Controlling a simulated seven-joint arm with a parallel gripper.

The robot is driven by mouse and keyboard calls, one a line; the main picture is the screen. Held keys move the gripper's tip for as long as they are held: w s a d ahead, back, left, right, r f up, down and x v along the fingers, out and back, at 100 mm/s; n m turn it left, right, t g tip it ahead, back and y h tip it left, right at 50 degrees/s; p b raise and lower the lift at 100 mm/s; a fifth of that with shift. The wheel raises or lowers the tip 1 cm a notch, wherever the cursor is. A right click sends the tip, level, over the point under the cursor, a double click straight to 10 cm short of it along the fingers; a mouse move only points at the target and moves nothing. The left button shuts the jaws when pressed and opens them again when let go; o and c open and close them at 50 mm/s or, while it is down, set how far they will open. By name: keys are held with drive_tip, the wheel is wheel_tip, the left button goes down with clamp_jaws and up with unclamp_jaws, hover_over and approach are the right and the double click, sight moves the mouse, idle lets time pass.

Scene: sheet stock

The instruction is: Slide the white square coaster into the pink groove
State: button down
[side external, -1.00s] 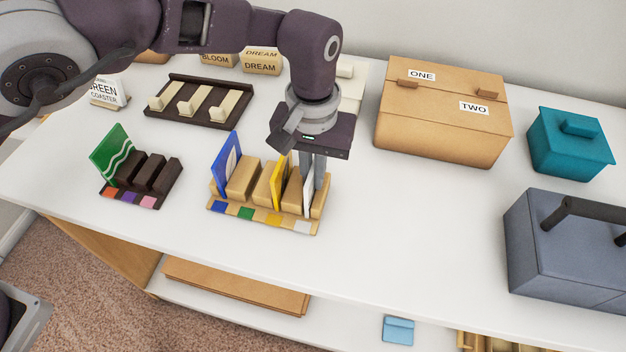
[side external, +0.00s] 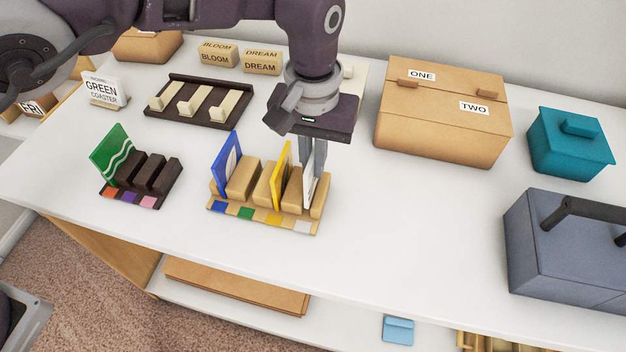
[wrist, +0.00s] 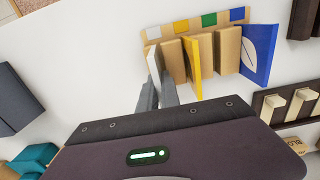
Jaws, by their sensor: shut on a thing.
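The white square coaster (side external: 311,190) stands on edge at the right end of the tan rack (side external: 265,222), in the groove by the white label. My gripper (side external: 313,172) is shut on its upper edge. In the wrist view the coaster (wrist: 153,62) reaches down from between my fingertips (wrist: 157,88) into the rack. The pink label (side external: 148,202) marks the right end of the dark rack (side external: 155,172) on the left. The groove by it looks empty. A green coaster (side external: 112,152) with a white wavy line stands at that rack's orange end.
A yellow coaster (side external: 281,175) and a blue coaster (side external: 226,160) stand in the tan rack. A dark tray with cream hooks (side external: 196,105) lies behind. A cardboard box (side external: 440,125) stands to the right. Bare white tabletop (side external: 195,165) separates the two racks.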

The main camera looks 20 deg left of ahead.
drive_tip(key=shift+r, duration=2.65)
wheel_tip(320, 180, up, 8)
drive_tip(key=w+a+r, duration=0.1)
drive_tip(key=w+a, duration=0.2)
drive_tip(key=a, duration=1)
drive_tip(key=s+a+f, duration=0.1)
drive_tip(key=s+a, duration=0.2)
drive_tip(key=a, duration=0.5)
drive_tip(key=s+a, duration=0.3)
drive_tip(key=a, duration=0.6)
drive_tip(key=f, duration=0.5)
drive_tip(key=shift+s+d+f, duration=0.1)
drive_tip(key=shift+d, duration=0.1)
